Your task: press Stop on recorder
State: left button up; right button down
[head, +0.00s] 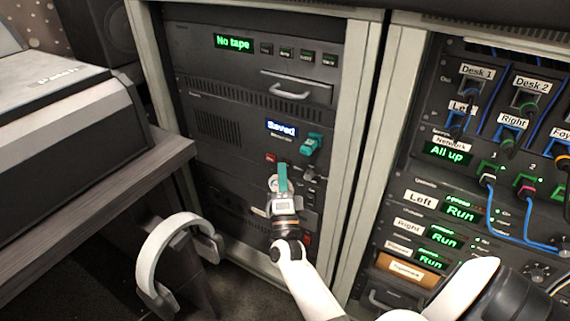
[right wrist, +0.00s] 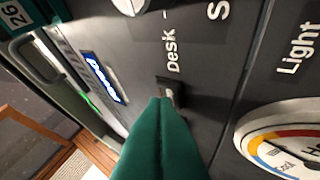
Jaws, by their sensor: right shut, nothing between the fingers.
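The recorder (head: 225,128) is a dark unit in the left rack, with a lit display (head: 281,129) reading "Saved". The display also shows in the right wrist view (right wrist: 103,78). A small red button (head: 270,157) sits below the display. No Stop label is legible. My right gripper (head: 281,165) is shut and empty, its green fingers pointing at the panel below the recorder's display. In the right wrist view its fingertips (right wrist: 160,101) are close to a small dark switch (right wrist: 172,92) by the "Desk" label; contact cannot be told. My left gripper is out of view.
A teal piece (head: 312,144) sticks out right of the display. Above is a unit reading "No tape" (head: 234,43) with a handle (head: 290,91). A dial (right wrist: 280,140) labelled "Light" lies beside the fingers. A patched rack (head: 470,150) stands right, a wooden desk (head: 100,190) left.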

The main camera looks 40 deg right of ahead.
dwell(0.4)
jog(key=shift+s+a, duration=0.3)
jog(key=shift+a, duration=0.35)
jog(key=shift+a+p, duration=0.1)
jog(key=shift+p, duration=0.2)
jog(key=a, duration=0.1)
jog(key=s+a, duration=0.1)
jog(key=a, duration=0.1)
jog(key=s+a+p, duration=0.1)
jog(key=shift+a, duration=0.2)
dwell(0.5)
